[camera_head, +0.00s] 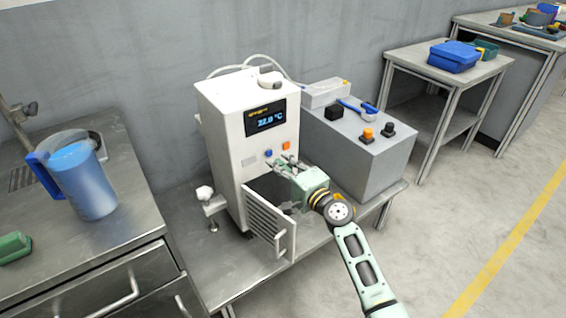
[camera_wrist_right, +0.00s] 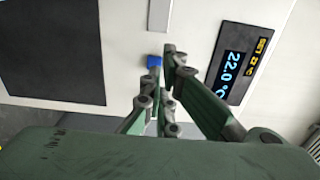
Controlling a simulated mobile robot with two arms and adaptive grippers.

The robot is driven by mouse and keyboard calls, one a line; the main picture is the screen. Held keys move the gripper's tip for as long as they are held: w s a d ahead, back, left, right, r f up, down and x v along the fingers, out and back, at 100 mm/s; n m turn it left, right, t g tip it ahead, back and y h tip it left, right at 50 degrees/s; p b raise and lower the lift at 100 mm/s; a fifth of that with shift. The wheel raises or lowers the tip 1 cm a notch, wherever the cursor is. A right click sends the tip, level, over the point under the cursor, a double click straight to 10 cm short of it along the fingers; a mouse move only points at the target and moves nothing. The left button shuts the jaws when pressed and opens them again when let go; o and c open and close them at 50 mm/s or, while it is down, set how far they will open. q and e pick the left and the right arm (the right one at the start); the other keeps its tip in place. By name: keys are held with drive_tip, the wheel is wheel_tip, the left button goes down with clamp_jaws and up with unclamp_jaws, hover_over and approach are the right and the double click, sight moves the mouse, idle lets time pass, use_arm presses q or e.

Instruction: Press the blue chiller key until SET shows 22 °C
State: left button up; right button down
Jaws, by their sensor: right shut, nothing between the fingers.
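The white chiller (camera_head: 222,125) stands upright on the metal bench, with a dark display (camera_head: 265,117) on its front. The blue key (camera_head: 268,153) is below the display, beside an orange key (camera_head: 286,146). My right gripper (camera_head: 275,164) is shut and empty, fingertips just in front of the blue key (camera_wrist_right: 154,61). I cannot tell whether they touch it. My left gripper is not in view.
The chiller's lower louvred door (camera_head: 268,222) hangs open beneath my right gripper. A grey box (camera_head: 365,150) with knobs stands to the right. A blue jug (camera_head: 85,182) stands on the left counter. Floor at the right is clear.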

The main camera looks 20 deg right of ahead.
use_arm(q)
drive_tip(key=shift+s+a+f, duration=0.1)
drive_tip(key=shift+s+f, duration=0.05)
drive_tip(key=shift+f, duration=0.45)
use_arm(e)
drive_tip(key=v, duration=0.9)
drive_tip(key=shift+s+f, duration=0.2)
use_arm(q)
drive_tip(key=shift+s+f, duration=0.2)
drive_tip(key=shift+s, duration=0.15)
use_arm(e)
drive_tip(key=shift+d, duration=0.1)
idle(0.8)
